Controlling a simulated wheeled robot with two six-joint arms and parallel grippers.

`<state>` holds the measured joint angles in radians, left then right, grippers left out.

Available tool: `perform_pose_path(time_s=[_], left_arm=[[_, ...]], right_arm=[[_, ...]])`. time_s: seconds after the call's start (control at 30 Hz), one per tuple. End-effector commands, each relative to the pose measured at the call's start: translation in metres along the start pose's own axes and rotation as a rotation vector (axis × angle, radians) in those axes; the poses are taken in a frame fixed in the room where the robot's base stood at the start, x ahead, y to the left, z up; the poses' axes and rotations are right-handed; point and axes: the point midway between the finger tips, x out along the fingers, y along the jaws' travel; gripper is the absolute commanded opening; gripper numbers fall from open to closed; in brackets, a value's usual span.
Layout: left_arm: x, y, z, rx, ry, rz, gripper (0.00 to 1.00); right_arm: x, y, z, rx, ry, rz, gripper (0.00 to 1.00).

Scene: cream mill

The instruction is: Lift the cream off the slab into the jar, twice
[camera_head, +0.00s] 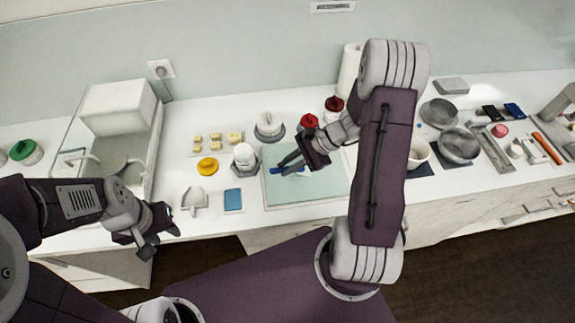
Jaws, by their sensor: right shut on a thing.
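The pale green slab (325,184) lies on the white counter in front of me. My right gripper (287,165) is over its left part, shut on a small blue tool (276,171) held low above or against the slab; I cannot tell which. No cream can be made out on the slab; the gripper covers part of it. A white jar (244,156) stands on a grey base just left of the slab, and a white lidded jar (268,124) stands behind it. My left gripper (158,231) is open and empty near the counter's front edge.
A white scoop (194,198), a blue pad (233,200) and a yellow lid (207,166) lie left of the slab. Red-topped jars (309,122) stand behind it. A white bowl (419,152) and grey bowls (459,146) stand right. A sink (118,160) is far left.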

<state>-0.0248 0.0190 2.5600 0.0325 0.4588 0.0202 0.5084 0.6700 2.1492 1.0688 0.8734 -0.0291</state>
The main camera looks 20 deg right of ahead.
Motion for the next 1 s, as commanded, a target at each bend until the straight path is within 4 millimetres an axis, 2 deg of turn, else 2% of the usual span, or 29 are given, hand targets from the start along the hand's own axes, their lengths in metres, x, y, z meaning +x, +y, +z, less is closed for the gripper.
perform_pose_path(time_s=[1.0], left_arm=[[0.0069, -0.0001, 0.0007, 0.0, 0.0, 0.0, 0.36]], right_arm=[[0.0046, 0.0021, -0.0038, 0.001, 0.0, 0.001, 0.0]])
